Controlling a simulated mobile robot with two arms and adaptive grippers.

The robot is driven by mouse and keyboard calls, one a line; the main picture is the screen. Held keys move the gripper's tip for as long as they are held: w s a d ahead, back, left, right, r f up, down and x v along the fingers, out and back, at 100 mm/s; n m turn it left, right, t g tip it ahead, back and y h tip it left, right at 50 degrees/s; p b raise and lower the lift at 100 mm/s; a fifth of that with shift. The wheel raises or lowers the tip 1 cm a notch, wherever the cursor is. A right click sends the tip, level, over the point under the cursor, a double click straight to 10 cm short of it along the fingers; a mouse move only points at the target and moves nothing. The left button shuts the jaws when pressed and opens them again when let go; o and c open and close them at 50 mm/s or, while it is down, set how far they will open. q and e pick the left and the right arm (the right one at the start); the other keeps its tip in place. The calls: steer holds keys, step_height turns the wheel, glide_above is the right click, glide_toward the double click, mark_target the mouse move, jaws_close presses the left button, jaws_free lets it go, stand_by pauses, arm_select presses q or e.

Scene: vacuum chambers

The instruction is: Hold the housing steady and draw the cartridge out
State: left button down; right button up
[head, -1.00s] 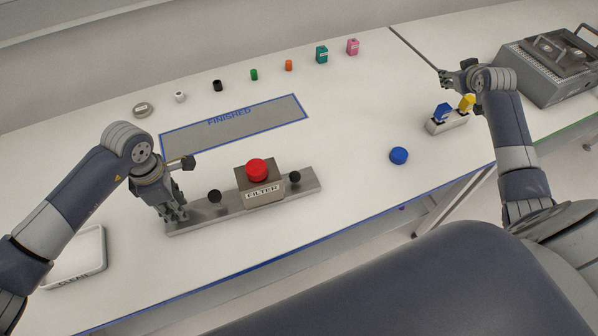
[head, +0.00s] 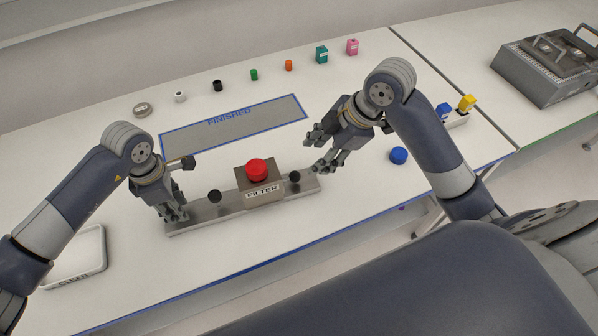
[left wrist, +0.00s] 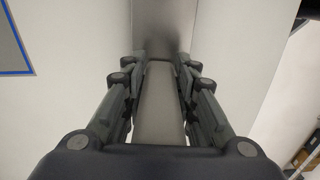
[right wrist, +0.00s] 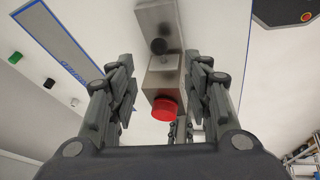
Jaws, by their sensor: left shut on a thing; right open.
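The housing (head: 262,188) is a grey block labelled FILTER, fixed on a long metal base plate (head: 218,212) with black knobs on either side. The cartridge's red round knob (head: 257,169) sits on top of the block; any part of the cartridge inside it is hidden. My left gripper (head: 174,214) is shut on the left end of the housing's base, and the grey bar (left wrist: 160,105) shows between its fingers in the left wrist view. My right gripper (head: 314,152) is open and empty, above and right of the housing. The red knob (right wrist: 164,108) shows between its fingers in the right wrist view.
A blue-framed FINISHED area (head: 225,130) lies empty behind the housing. A white tray (head: 98,262) is at the front left. A blue cap (head: 398,155) lies to the right. Several small caps and boxes line the back. A grey machine (head: 545,65) stands far right.

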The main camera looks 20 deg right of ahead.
mark_target(299, 175)
steer(key=x, duration=1.1)
steer(key=shift+w+a+f, duration=0.1)
steer(key=shift+f, duration=0.2)
jaws_close()
